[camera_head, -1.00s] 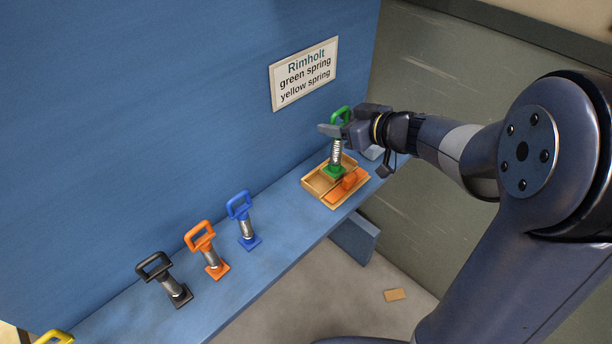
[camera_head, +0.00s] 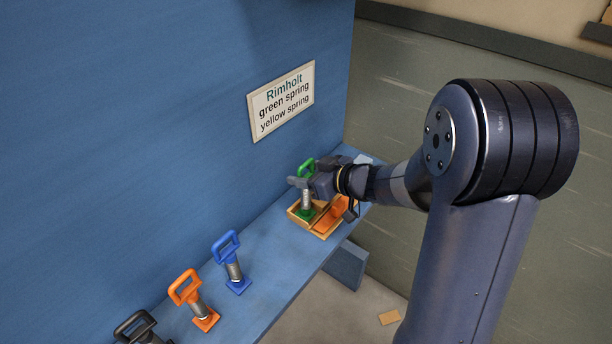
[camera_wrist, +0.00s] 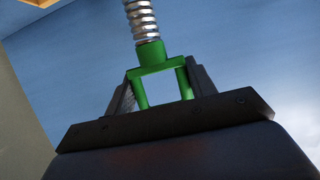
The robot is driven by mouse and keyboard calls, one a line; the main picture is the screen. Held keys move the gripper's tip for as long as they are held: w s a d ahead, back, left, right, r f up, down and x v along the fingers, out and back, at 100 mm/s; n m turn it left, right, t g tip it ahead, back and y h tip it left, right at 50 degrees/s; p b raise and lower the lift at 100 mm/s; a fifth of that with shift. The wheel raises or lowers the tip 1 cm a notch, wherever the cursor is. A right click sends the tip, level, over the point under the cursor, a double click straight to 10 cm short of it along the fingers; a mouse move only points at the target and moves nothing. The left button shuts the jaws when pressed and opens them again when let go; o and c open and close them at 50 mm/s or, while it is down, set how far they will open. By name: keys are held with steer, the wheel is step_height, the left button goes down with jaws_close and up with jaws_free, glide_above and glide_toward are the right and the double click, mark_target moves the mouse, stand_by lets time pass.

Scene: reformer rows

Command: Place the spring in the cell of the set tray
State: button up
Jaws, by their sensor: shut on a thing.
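The green spring (camera_head: 306,201) has a green loop handle, a silver coil and a green square foot. My gripper (camera_head: 301,184) is shut on it just below the top of the handle, and it stands about upright. The wrist view shows the green handle (camera_wrist: 157,62) between my two fingers (camera_wrist: 162,92), with the coil running out of the top edge. The wooden set tray (camera_head: 321,235) lies under it on the blue shelf. The foot is at the tray's left cell; I cannot tell whether it touches the floor of the cell. An orange piece (camera_head: 334,213) occupies the right side.
Blue (camera_head: 232,262), orange (camera_head: 194,300) and black (camera_head: 138,328) springs stand along the shelf (camera_head: 272,250) to the left. A sign (camera_head: 282,99) on the blue wall reads Rimholt, green spring, yellow spring.

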steer(key=shift+f, duration=0.15)
steer(key=o, duration=1.4)
steer(key=shift+c, duration=0.2)
steer(key=shift+s+d+r, duration=0.1)
steer(key=shift+d+r, duration=0.05)
steer(key=shift+r, duration=0.05)
steer(key=p+v, duration=0.1)
steer(key=v, duration=1)
steer(key=shift+s+d, duration=0.25)
